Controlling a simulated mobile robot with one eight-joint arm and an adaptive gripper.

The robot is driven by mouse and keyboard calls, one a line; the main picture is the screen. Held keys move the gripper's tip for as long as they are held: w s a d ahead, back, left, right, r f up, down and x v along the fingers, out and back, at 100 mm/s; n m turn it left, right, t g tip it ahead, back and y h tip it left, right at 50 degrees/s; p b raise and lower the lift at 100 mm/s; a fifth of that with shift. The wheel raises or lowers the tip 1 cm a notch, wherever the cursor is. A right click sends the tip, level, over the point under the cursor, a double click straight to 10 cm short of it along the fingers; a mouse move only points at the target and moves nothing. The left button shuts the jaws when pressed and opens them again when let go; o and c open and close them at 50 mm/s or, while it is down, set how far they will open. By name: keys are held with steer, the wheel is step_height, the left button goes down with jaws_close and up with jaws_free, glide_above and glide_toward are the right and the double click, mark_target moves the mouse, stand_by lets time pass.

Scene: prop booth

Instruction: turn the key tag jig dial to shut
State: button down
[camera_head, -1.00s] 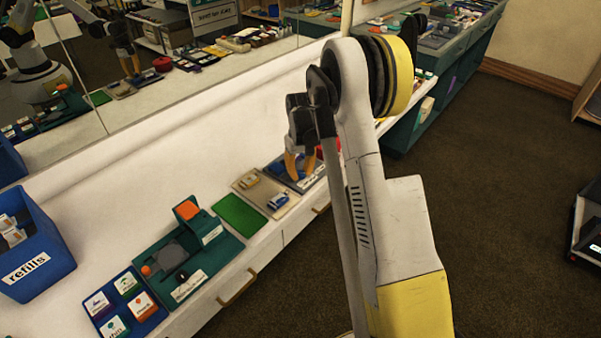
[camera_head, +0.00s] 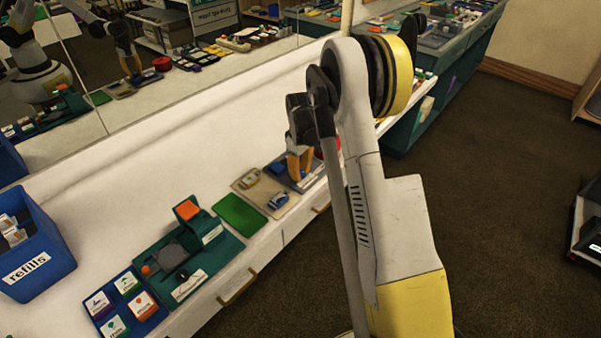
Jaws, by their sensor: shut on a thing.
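My gripper (camera_head: 300,164) points down at a dark blue base (camera_head: 311,182) on the white counter, with its orange fingers low over it. The fingers are shut on a small part there, which they and my arm hide; by its place on the base I take it for the jig's dial. The dial's marks and pointer cannot be seen. A teal fixture (camera_head: 222,249) with an orange block, a dark plate, a black knob and a white label stands apart at the left; its label is too small to read.
A green mat (camera_head: 238,214) and a beige tray (camera_head: 285,209) with small items lie between the teal fixture and the gripper. A blue refills bin (camera_head: 55,272) and a dark blue tray of tags (camera_head: 107,323) stand at left. A mirror runs behind the counter.

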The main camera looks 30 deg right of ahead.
steer(key=c, duration=1.1)
jaws_free()
steer(key=shift+r, duration=0.1)
step_height(320, 180, up, 12)
